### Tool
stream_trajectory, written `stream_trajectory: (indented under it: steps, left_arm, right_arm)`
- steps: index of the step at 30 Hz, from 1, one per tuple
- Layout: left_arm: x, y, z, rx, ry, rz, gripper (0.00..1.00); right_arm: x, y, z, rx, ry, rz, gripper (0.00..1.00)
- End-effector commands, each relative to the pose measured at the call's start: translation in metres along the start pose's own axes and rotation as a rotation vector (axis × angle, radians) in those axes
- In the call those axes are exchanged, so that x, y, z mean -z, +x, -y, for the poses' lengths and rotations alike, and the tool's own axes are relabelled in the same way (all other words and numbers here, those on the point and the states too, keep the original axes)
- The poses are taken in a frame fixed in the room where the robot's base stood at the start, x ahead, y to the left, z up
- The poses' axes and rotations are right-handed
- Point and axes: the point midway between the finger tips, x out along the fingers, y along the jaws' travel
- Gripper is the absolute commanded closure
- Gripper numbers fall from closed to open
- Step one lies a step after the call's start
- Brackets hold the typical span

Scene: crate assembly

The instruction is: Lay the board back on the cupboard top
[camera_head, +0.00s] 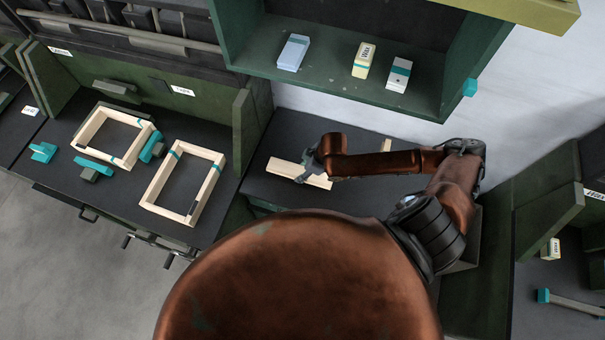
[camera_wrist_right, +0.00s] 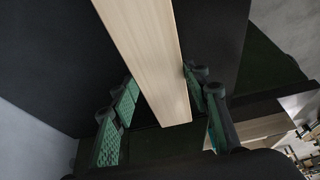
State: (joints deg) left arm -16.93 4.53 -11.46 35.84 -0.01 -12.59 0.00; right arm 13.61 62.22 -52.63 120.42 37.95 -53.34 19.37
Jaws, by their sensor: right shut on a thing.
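The pale wooden board (camera_head: 316,180) is in my right gripper (camera_head: 314,163), over the dark cupboard top (camera_head: 268,190) in the middle of the head view. In the right wrist view the board (camera_wrist_right: 150,55) runs between the two green-padded fingers of the right gripper (camera_wrist_right: 163,108), which is shut on it. The board looks roughly flat. I cannot tell whether it touches the top or hangs just above it. My arm hides part of the top behind it. My left gripper is not in view.
A small pale wooden piece (camera_head: 387,146) shows behind my forearm. Two wooden frames (camera_head: 150,205) (camera_head: 92,126) lie on the left bench among teal clamps (camera_head: 43,152). A green shelf (camera_head: 320,88) with small boxes (camera_head: 363,60) overhangs the back.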

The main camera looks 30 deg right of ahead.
Motion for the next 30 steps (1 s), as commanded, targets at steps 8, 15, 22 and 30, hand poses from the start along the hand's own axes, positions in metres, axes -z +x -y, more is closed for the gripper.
stream_trajectory:
  steps: [8, 15, 22, 30]
  left_arm:
    - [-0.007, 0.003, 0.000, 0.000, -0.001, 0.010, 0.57]
    - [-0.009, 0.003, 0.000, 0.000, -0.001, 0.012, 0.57]
    - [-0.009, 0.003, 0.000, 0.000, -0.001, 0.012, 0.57]
    - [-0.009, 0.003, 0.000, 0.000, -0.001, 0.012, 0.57]
  right_arm:
    - [-0.011, 0.032, -0.002, 0.001, 0.001, 0.001, 0.84]
    - [-0.011, 0.032, -0.003, -0.001, -0.001, 0.001, 0.84]
    - [-0.013, 0.034, -0.002, 0.000, -0.001, 0.001, 0.49]
    - [-0.013, 0.034, -0.002, 0.000, -0.001, 0.001, 0.40]
